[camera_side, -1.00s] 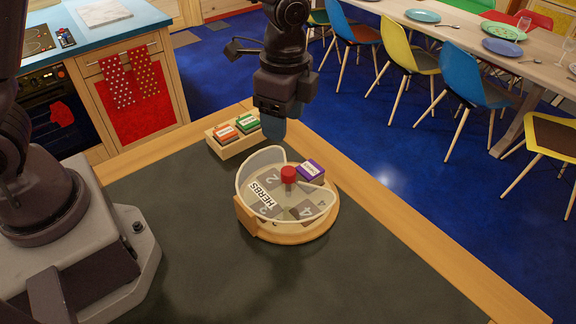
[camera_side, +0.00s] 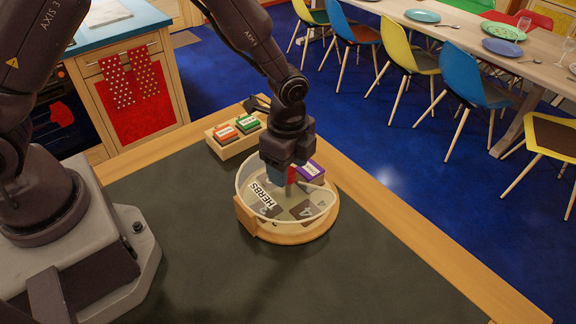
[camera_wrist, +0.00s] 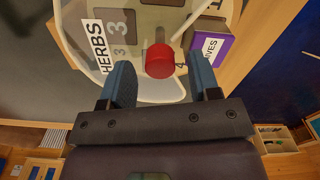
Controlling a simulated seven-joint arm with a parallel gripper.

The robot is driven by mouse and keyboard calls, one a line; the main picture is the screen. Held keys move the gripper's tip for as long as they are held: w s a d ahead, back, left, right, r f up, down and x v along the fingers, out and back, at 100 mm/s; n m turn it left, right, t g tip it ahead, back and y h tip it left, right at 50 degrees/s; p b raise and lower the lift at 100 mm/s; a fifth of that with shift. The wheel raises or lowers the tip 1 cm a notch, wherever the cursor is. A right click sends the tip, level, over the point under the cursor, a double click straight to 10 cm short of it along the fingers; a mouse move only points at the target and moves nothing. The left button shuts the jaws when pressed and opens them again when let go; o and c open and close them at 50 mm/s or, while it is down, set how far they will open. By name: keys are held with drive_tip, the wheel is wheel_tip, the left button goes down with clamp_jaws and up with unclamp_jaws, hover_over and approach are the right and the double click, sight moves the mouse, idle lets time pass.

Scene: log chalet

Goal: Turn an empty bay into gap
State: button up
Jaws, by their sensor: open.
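A round carousel (camera_side: 287,238) with a wooden base, a clear wall and numbered sectors stands on the dark worktop. A HERBS label is on its left part, and a red knob (camera_wrist: 160,60) is at its centre. A purple box (camera_side: 311,170) with a white label sits at the carousel's far right edge; it also shows in the wrist view (camera_wrist: 209,46). My gripper (camera_side: 284,176) is open, low over the carousel's centre. In the wrist view its blue fingers are on either side of the knob, with visible space. The side view partly hides the knob behind the gripper.
A small wooden tray (camera_side: 238,147) behind the carousel holds an orange box (camera_side: 225,134) and a green box (camera_side: 248,124). The dark worktop (camera_side: 370,270) in front is clear. A wooden border edges it.

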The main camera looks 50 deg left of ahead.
drive_tip(key=shift+f, duration=0.35)
drive_tip(key=c, duration=0.9)
drive_tip(key=shift+n, duration=0.4)
